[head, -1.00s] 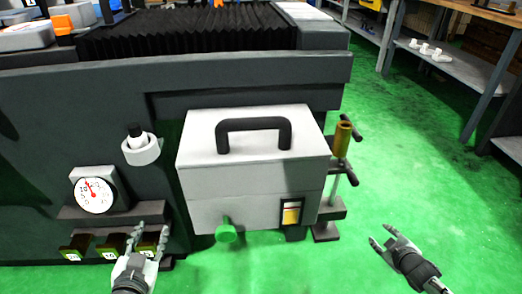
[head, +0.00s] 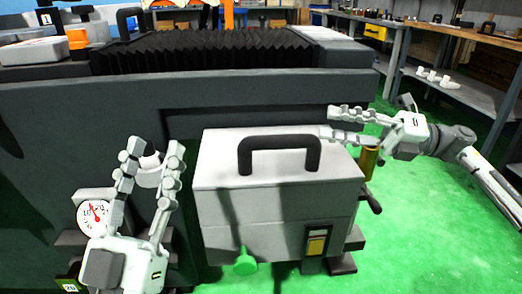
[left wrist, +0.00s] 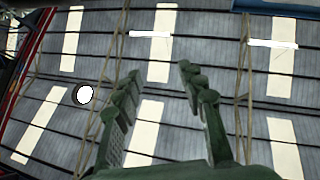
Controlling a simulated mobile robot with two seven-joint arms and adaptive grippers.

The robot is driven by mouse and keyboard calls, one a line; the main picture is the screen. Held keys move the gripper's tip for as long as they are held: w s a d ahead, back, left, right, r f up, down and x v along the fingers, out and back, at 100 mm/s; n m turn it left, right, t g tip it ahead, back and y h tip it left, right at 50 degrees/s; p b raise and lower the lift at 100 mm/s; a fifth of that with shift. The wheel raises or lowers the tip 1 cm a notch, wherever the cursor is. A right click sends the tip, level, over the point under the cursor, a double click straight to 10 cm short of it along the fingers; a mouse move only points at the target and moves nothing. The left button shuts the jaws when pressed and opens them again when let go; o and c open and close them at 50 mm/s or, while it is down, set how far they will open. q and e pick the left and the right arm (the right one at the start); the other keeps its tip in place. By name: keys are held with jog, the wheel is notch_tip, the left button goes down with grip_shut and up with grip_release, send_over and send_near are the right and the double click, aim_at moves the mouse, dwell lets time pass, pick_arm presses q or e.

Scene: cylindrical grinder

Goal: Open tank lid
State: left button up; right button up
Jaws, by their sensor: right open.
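The grey tank (head: 275,226) stands in front of the machine. Its lid (head: 222,163) is closed and carries a black arched handle (head: 280,143). A green knob (head: 245,262) and a small level window (head: 317,242) are on the tank's front. My right gripper (head: 328,124) is open and empty, above the lid's right back corner, right of the handle, its fingers pointing left. My left gripper (head: 153,146) is open and empty, left of the tank, fingers pointing up. The left wrist view shows its two fingers (left wrist: 158,75) spread against the ceiling.
The machine body (head: 95,125) with black bellows (head: 200,50) rises behind the tank. A round gauge (head: 94,217) is at the left, behind my left gripper. A brass-coloured cylinder (head: 368,162) stands right of the tank. Green floor (head: 430,225) is clear at the right.

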aim_at(282, 140)
jog(key=s+a+n+g, duration=0.2)
jog(key=s+a+n+g+h, duration=0.1)
jog(key=a, duration=0.1)
jog(key=shift+s+f+n+g, duration=0.3)
jog(key=shift+s+n+g, duration=0.05)
jog(key=shift+n+g, duration=0.05)
jog(key=a, duration=0.7)
pick_arm(q)
jog(key=shift+s+d+r+h, duration=0.15)
jog(key=shift+s, duration=0.3)
jog(key=shift+s+d+r+h, duration=0.1)
jog(key=shift+s+r+h, duration=0.05)
jog(key=shift+s, duration=0.3)
pick_arm(e)
grip_shut()
